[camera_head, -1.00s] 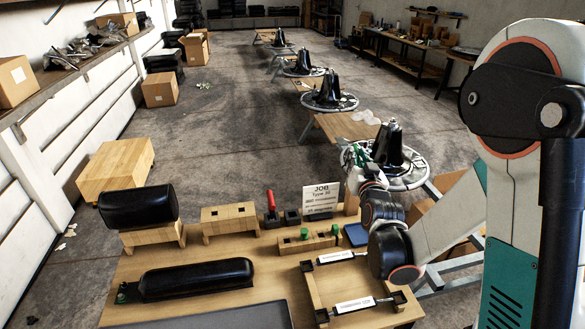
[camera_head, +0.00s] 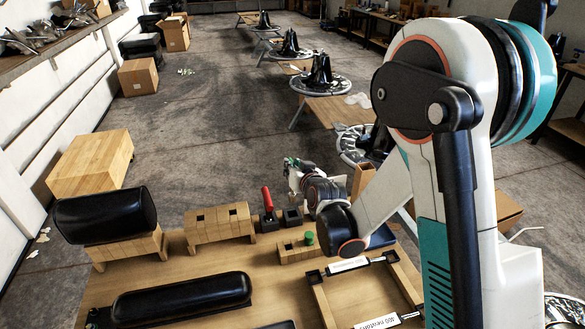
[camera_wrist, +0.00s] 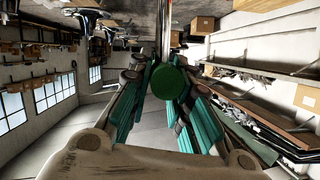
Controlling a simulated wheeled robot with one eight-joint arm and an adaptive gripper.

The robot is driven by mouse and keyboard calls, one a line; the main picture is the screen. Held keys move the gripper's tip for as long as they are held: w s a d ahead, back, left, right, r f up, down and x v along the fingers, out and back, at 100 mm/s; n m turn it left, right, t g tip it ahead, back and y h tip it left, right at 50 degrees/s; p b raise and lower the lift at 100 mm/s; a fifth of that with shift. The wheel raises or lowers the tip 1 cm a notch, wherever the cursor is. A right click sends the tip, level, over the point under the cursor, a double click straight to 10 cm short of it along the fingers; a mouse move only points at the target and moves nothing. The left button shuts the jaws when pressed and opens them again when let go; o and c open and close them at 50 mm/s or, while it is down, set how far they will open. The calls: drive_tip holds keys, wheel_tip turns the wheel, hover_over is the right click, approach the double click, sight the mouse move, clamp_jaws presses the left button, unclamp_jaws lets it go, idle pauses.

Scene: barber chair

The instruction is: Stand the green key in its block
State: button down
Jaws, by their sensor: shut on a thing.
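The green key shows in the wrist view as a round green head (camera_wrist: 172,82) with a silver shaft running up the picture. The teal fingers of my gripper (camera_wrist: 160,88) are shut on it from both sides. In the head view my gripper (camera_head: 291,166) is small, raised beyond the back of the bench, and the key in it is hard to make out. A low wooden block (camera_head: 291,252) with dark holes stands on the bench nearer the camera. A green knob (camera_head: 309,238) stands in it. My arm hides the block's right end.
A red-handled tool (camera_head: 267,199) stands upright behind the block. A taller wooden block (camera_head: 220,222) with square holes is to its left. Black padded rolls (camera_head: 182,298) lie further left. A wooden frame (camera_head: 322,298) with labelled bars lies in front. Open floor is beyond the bench.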

sight(293, 194)
drive_tip(key=shift+b, duration=0.3)
drive_tip(key=shift+f+b, duration=1.1)
drive_tip(key=shift+f, duration=3.95)
drive_tip(key=c, duration=1.4)
unclamp_jaws()
drive_tip(key=shift+r, duration=0.15)
